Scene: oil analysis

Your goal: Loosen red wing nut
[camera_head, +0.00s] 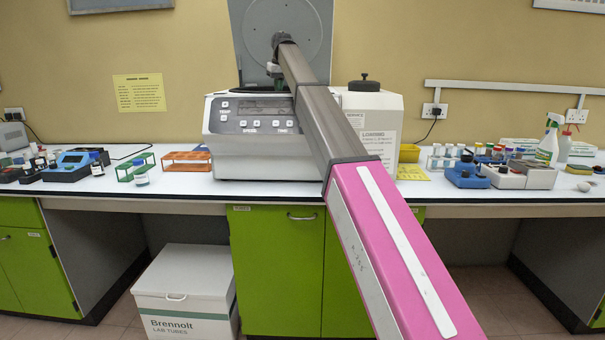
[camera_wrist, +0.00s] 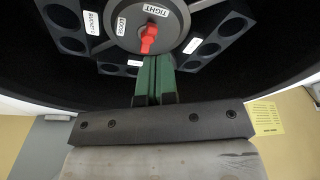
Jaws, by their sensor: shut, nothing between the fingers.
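The red wing nut (camera_wrist: 149,38) sits at the centre of a grey round hub in the wrist view, with labels reading TIGHT and LOOSE beside it. My gripper (camera_wrist: 155,62) has its green fingers together, with nothing between them. The fingertips appear just below the wing nut in the picture; I cannot tell whether they touch it. In the head view my arm reaches over the centrifuge (camera_head: 262,140), whose lid (camera_head: 262,20) is raised. The wing nut is hidden there, inside the machine.
Dark rotor buckets (camera_wrist: 222,35) with round holes surround the hub inside the bowl. On the bench, an orange rack (camera_head: 187,160) and a green rack (camera_head: 135,166) stand left of the machine. Blue and white devices (camera_head: 467,176) and bottles stand to the right.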

